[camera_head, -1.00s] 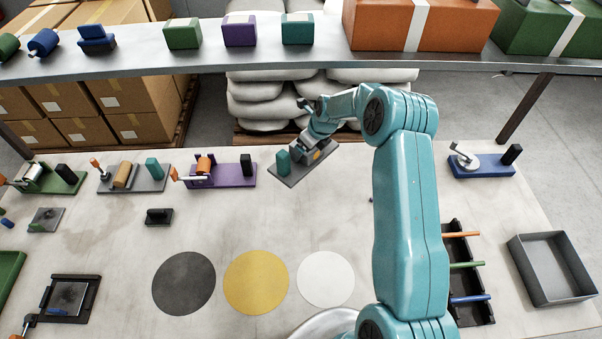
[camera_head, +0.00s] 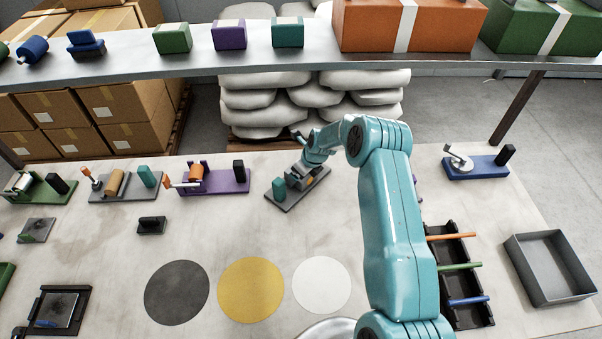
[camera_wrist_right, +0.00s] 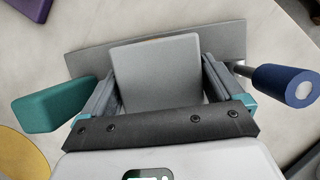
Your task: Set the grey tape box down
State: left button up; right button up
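The grey tape box (camera_head: 293,197) has a flat grey base plate, a teal block at its left end and a grey box-shaped body. It lies near the back middle of the table, slanting up to the right. It seems on or just above the tabletop; I cannot tell which. My right gripper (camera_head: 301,181) is over it, with its fingers on both sides of the grey body. In the right wrist view the grey body (camera_wrist_right: 155,72) sits between the fingers, with the teal block left and a blue-handled crank (camera_wrist_right: 287,87) right. My left gripper is not in view.
A purple-based device (camera_head: 228,180) stands left of the box, and a blue-based one (camera_head: 478,168) far right. Black, yellow (camera_head: 251,288) and white discs lie in front. A dark rod rack (camera_head: 446,260) and grey tray (camera_head: 550,268) are at right. A shelf (camera_head: 240,60) spans the back.

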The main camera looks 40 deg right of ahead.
jog(key=shift+s+r, duration=0.15)
jog(key=shift+r+p, duration=0.35)
jog(key=shift+r, duration=0.15)
jog(key=p+v, duration=0.1)
jog(key=v, duration=0.2)
jog(key=shift+d, duration=0.1)
jog(key=v, duration=0.8)
jog(key=shift+s, duration=0.25)
jog(key=shift+w+f, duration=0.1)
jog(key=shift+w, duration=0.05)
jog(key=shift+a, duration=0.25)
